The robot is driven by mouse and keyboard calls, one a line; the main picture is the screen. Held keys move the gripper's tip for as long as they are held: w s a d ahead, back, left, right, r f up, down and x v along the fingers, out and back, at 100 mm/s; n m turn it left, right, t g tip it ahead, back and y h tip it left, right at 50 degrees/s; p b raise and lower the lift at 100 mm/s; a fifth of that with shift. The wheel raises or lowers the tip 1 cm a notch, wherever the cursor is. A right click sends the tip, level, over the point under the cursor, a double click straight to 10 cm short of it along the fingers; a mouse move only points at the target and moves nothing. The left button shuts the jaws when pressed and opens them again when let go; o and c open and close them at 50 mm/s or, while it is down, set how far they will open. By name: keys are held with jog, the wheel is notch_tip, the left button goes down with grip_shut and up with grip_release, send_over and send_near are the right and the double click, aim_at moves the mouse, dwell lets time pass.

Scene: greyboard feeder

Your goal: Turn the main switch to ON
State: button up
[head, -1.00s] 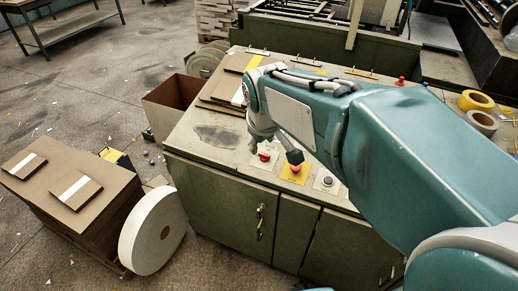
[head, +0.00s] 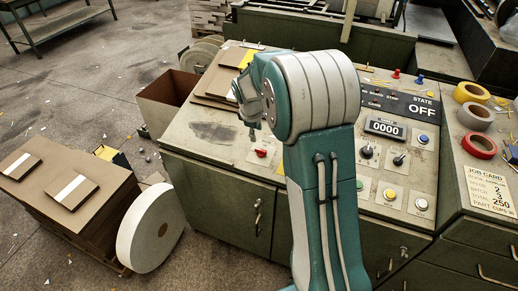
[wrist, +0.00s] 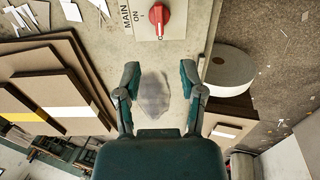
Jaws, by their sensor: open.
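The main switch is a red rotary knob on a pale plate, seen in the wrist view (wrist: 158,16) at the top edge beside the printed words MAIN and ON. In the head view the red knob (head: 261,152) sits on the sloped console top, just below and right of my gripper. My gripper (wrist: 160,80) is open and empty, its two fingers apart above a dark worn patch of the console. In the head view my gripper (head: 251,132) is partly hidden by my wrist. The state display (head: 420,107) reads OFF.
Right of my arm are a counter (head: 385,128), black knobs (head: 367,151) and coloured buttons (head: 390,193). Brown boards (head: 222,80) lie at the console's back left. A white roll (head: 150,228) and a board stack (head: 68,185) stand on the floor at left. Tape rolls (head: 478,145) lie at right.

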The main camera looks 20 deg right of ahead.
aim_at(260, 150)
jog(key=x, duration=1.1)
grip_shut()
